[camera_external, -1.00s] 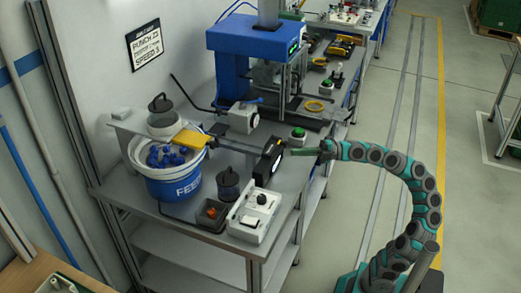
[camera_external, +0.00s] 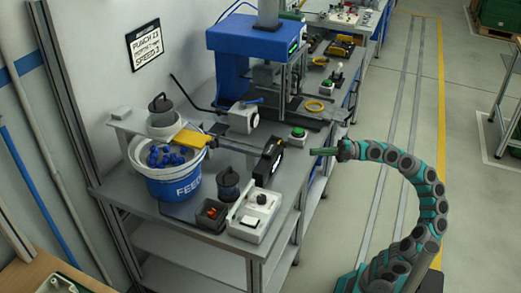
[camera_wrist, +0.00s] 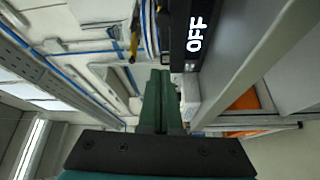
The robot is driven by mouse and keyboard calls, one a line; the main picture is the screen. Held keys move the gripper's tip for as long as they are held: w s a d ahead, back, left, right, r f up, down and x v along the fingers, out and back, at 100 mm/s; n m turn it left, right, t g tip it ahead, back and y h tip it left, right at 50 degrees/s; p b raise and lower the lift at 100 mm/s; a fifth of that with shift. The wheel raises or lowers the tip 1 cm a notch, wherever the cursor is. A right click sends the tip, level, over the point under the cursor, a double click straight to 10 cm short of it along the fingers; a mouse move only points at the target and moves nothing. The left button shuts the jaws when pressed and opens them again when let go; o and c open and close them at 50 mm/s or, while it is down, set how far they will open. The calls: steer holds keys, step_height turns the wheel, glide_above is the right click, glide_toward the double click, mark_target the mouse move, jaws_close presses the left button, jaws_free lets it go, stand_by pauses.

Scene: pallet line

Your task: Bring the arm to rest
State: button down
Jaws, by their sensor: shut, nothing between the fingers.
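My arm is a teal and grey jointed chain that curves up from the lower right in the external view. My gripper (camera_external: 312,151) points left at its end, shut and empty, over the right edge of the workbench. In the wrist view the green fingers of my gripper (camera_wrist: 161,75) lie together with nothing between them. A black display box (camera_external: 269,160) stands on the bench to the left of my gripper, apart from it. In the wrist view this display box (camera_wrist: 182,30) shows the word OFF.
The metal workbench (camera_external: 225,262) carries a blue and white bucket (camera_external: 178,188) of blue parts, a white control box (camera_external: 257,216) and a green button (camera_external: 298,133). A blue press (camera_external: 225,68) stands behind. The floor (camera_external: 470,210) to the right is open.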

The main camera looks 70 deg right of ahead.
steer(key=a+f+m+g+p, duration=0.1)
steer(key=a+f+p, duration=0.1)
steer(key=a, duration=0.3)
steer(key=s+a+f+m+g+p, duration=0.1)
steer(key=a+f+m+g, duration=0.1)
steer(key=a+f, duration=0.2)
steer(key=a+f+m+g+p, duration=0.1)
steer(key=a+f+g+p, duration=0.1)
steer(key=a, duration=0.6)
steer(key=shift+s+f+m+h+p, duration=0.2)
steer(key=shift+f+m+h+p, duration=0.1)
steer(key=shift+f+m+h, duration=0.1)
steer(key=s+d+f+m+g+h+p, duration=0.2)
steer(key=s+d+f+m+g+h, duration=0.15)
steer(key=f, duration=0.55)
steer(key=s+d+f+m+g+h+p, duration=0.25)
steer(key=s+f+m, duration=0.2)
steer(key=f, duration=0.45)
steer(key=s+d+f+m+g+h+p, duration=0.1)
steer(key=s+d+f+m+g, duration=0.2)
steer(key=s, duration=0.3)
steer(key=s+d+f+m+g+h+p, duration=0.1)
steer(key=s+d+f+m+g, duration=0.3)
steer(key=s+f+m, duration=0.1)
steer(key=s+m, duration=0.1)
steer(key=s, duration=0.1)
steer(key=shift+s+f, duration=0.15)
steer(key=shift+s, duration=0.15)
